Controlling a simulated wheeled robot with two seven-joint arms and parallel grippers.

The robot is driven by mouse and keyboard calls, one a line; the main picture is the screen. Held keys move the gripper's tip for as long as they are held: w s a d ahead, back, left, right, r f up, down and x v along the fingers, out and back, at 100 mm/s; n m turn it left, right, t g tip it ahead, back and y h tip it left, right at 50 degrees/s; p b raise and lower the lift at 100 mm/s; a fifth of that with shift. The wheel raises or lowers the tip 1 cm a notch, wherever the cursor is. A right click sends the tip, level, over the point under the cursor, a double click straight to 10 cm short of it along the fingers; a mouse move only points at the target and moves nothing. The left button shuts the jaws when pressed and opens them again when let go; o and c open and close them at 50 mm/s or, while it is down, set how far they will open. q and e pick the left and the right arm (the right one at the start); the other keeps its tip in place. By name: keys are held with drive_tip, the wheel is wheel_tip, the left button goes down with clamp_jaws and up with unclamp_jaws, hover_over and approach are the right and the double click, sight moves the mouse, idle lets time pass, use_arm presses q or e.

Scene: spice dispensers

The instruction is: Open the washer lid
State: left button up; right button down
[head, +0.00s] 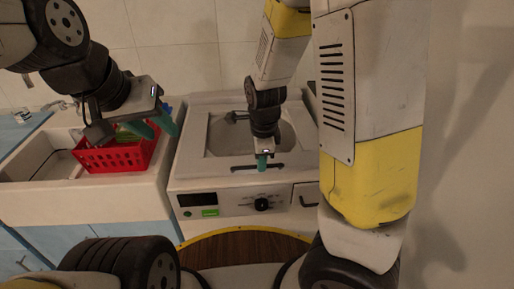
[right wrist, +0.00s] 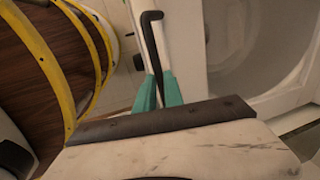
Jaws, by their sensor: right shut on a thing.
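The white washer (head: 190,172) stands in the centre of the head view. Its lid (head: 208,150), with a clear window (head: 285,140), appears to lie flat on top. A black bar handle (head: 275,167) runs along the lid's front edge. My right gripper (head: 262,162) is at this handle, pointing down, shut on it. In the right wrist view the black handle (right wrist: 153,40) passes between the teal fingers (right wrist: 158,92). My left gripper (head: 154,125) is open and empty above the red basket, left of the washer. The right arm hides part of the lid.
A red basket (head: 108,158) with green items sits on the sink counter (head: 60,193) at the left. The washer's front panel has a dial (head: 262,204) and a dark display. A tiled wall (head: 180,50) stands behind.

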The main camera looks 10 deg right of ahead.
use_arm(q)
drive_tip(key=shift+s, duration=0.1)
use_arm(e)
drive_tip(key=w+r, duration=0.6)
drive_tip(key=r, duration=0.7)
drive_tip(key=w+r+g, duration=0.1)
drive_tip(key=w+r, duration=0.6)
drive_tip(key=r, duration=0.6)
drive_tip(key=shift+r, duration=0.35)
use_arm(q)
drive_tip(key=shift+c, duration=0.3)
use_arm(e)
drive_tip(key=shift+w+d, duration=0.1)
